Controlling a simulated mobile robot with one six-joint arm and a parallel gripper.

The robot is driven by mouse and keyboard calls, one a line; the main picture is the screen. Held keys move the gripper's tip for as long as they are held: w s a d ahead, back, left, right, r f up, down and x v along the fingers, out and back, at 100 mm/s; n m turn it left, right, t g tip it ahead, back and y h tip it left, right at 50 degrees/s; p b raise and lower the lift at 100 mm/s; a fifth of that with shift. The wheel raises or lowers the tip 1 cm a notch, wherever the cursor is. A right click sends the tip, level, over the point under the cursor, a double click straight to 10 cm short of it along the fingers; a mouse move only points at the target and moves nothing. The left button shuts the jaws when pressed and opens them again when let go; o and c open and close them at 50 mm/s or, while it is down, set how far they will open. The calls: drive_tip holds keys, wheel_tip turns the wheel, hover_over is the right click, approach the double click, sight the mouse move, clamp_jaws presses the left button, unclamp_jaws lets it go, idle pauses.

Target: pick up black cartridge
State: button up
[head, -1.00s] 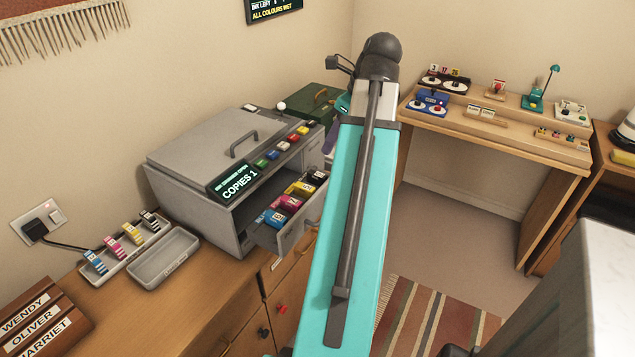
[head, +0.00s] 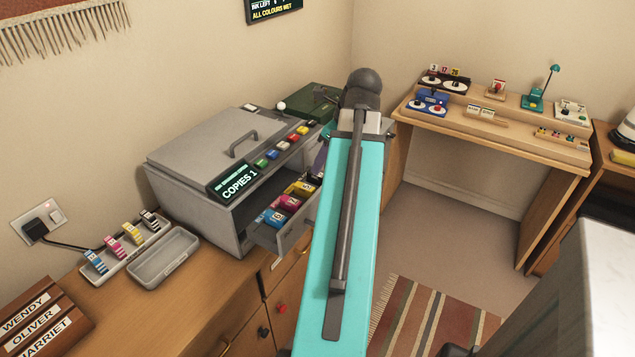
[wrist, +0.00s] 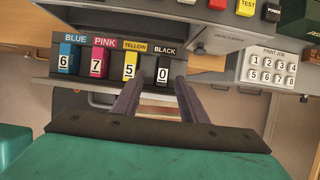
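The black cartridge (wrist: 163,73) with a white 0 label stands in the slot marked BLACK at the right end of the printer's open drawer (wrist: 108,84). In the head view my arm hides it. My gripper (wrist: 157,88) is open and empty in the wrist view. Its two dark fingers point at the drawer, one to each side of the black cartridge's slot. I cannot tell how far the fingertips are from the cartridge. Another black cartridge (head: 149,218) stands in a grey rack on the left of the cabinet top.
Yellow (wrist: 131,65), pink (wrist: 98,63) and blue (wrist: 67,58) cartridges fill the drawer's other slots. The printer body (head: 205,150) rises behind the drawer. A number keypad (wrist: 270,69) is to the right. An empty grey tray (head: 164,258) lies by the rack.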

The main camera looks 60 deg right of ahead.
sight(322, 175)
drive_tip(key=shift+f, duration=0.1)
drive_tip(key=shift+d+x, duration=0.15)
drive_tip(key=shift+x, duration=0.55)
drive_tip(key=shift+d+x, duration=0.15)
drive_tip(key=shift+x, duration=1.65)
clamp_jaws()
